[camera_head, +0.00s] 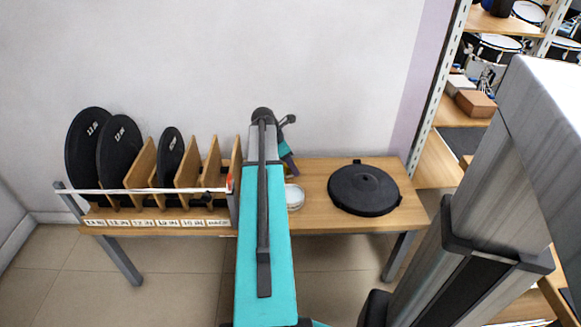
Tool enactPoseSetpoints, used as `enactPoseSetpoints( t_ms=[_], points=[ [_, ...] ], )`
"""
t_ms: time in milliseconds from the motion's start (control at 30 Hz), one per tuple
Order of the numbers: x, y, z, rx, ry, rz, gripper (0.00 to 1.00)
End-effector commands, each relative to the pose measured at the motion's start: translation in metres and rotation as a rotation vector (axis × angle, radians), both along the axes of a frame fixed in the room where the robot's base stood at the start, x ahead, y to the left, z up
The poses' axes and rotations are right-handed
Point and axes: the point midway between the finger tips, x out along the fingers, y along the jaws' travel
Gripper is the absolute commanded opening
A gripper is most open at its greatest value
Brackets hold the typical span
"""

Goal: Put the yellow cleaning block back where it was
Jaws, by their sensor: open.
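I cannot make out the yellow cleaning block in this view. My teal arm crosses the middle of the wooden bench and hides part of it. At the arm's far end, the wrist bends down to the right, and my gripper (291,170) shows only in part, small and dark, above the back of the bench. It is open, and I see nothing held in it. A shallow round white item (294,196) sits on the bench just below it in the picture, partly hidden by my arm.
The wooden bench (318,178) stands against the wall. At left, a wooden rack (187,176) with labelled slots holds black round pads (88,150), with a white bar (140,190) across its front. A large black pad (363,189) lies at right. Shelves (436,160) stand beyond.

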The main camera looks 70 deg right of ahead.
Motion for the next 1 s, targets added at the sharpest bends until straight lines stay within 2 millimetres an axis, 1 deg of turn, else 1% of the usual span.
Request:
enactPoseSetpoints(
  t_ms=[167, 267, 467, 800, 1000],
  points=[
    [0.000, 0.000, 0.002, 0.000, 0.000, 0.000, 0.46],
    [0.002, 0.002, 0.009, -0.001, -0.001, 0.000, 0.46],
    [0.008, 0.008, 0.033, -0.001, -0.001, 0.000, 0.46],
    [0.024, 0.023, 0.084, -0.001, -0.001, 0.000, 0.46],
    [0.031, 0.029, 0.105, 0.000, 0.000, 0.000, 0.46]
  ],
)
